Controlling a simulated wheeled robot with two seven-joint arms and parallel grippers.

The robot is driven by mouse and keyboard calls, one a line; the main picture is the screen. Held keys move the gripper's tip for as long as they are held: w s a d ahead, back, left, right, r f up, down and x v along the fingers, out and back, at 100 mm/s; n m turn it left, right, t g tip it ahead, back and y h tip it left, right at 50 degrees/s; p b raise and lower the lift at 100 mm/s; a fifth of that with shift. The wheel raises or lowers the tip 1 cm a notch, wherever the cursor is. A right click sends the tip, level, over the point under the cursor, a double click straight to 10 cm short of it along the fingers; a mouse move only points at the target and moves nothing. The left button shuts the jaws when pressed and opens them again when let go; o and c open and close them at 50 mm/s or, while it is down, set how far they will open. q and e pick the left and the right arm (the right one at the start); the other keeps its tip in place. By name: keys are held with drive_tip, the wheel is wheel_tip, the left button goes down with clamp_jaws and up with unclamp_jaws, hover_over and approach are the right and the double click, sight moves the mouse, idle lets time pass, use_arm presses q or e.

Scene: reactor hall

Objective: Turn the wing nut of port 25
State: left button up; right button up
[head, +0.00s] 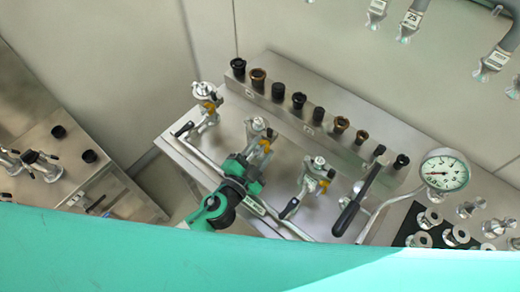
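My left gripper (262,158), green and black, reaches up from the lower middle. Its fingertips are at the middle of three metal port fittings (256,126) on the steel bench, close to a yellow-orange part (266,144) that may be its wing nut. Whether the fingers touch it or are closed on it is too small to tell. Similar fittings stand to the left (205,95) and right (317,168), each with a yellow-orange part. No port number is readable on these fittings. My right gripper is out of view.
A raised steel block (325,125) behind holds a row of black and brown caps. A pressure gauge (444,172) and a black-handled lever (358,200) stand to the right. Metal flanges lie on a black mat (408,232). Grey pipes hang at upper right, one labelled 25 (411,19).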

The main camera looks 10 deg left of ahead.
use_arm(q)
drive_tip(key=shift+f+m+b, duration=0.2)
drive_tip(key=shift+m+b, duration=0.8)
drive_tip(key=shift+c, duration=0.2)
drive_tip(key=shift+m+t+b, duration=0.3)
drive_tip(key=shift+m+b, duration=0.2)
drive_tip(key=shift+m, duration=0.4)
drive_tip(key=shift+r+m, duration=0.1)
drive_tip(key=shift+m, duration=0.7)
drive_tip(key=o, duration=1)
drive_tip(key=shift+b, duration=0.3)
